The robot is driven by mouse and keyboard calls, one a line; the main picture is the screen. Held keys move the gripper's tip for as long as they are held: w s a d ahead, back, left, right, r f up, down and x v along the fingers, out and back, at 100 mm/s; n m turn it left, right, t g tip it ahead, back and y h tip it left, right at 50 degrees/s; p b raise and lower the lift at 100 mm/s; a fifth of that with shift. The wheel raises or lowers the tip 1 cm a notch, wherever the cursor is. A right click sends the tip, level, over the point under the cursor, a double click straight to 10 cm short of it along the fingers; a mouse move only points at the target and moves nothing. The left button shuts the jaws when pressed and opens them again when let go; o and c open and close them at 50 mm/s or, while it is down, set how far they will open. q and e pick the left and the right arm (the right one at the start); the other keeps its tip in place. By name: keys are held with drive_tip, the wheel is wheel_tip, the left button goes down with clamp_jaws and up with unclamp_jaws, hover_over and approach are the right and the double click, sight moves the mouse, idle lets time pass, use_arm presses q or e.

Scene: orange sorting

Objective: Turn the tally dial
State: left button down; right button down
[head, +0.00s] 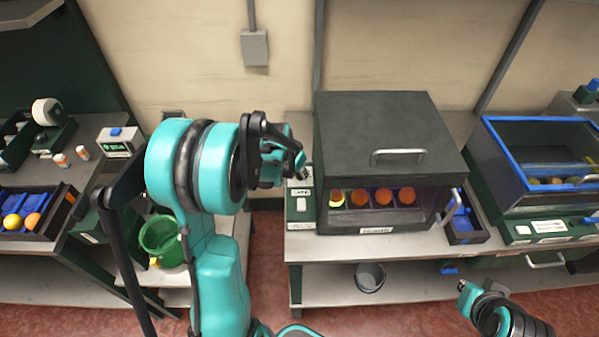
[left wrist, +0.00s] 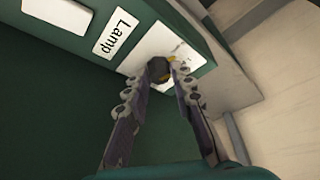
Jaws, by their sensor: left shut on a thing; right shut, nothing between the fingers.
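A small dark dial knob (left wrist: 158,68) sits on a white plate (left wrist: 172,40) on the side of a green box, beside a label reading "Lamp" (left wrist: 115,33). My left gripper (left wrist: 168,70) is closed around the knob. In the head view my left gripper (head: 300,168) is at the top of the green control box (head: 300,217), left of the dark cabinet; the knob is hidden there by the fingers. The markings on the plate are partly covered. My right gripper (head: 464,289) is shut and empty at the lower right, in front of the bench.
The dark cabinet (head: 380,120) holds several oranges behind its front opening. A blue-rimmed glass-sided case (head: 540,150) stands at the right. A green bucket (head: 163,240) is at the lower left. A tray (head: 42,222) with fruit lies at the far left.

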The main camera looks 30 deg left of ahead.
use_arm(q)
drive_tip(key=m+h, duration=0.1)
drive_tip(key=m, duration=0.1)
drive_tip(key=m+h, duration=0.1)
drive_tip(key=m, duration=0.2)
drive_tip(key=shift+a+m+g+b, duration=0.15)
drive_tip(key=shift+m+g+b, duration=0.15)
drive_tip(key=shift+g, duration=0.1)
idle(0.4)
drive_tip(key=c, duration=1.3)
unclamp_jaws()
drive_tip(key=shift+r, duration=0.1)
drive_tip(key=v, duration=1.1)
drive_tip(key=shift+a+r, duration=0.25)
drive_tip(key=shift+r, duration=0.1)
drive_tip(key=shift+f, duration=0.1)
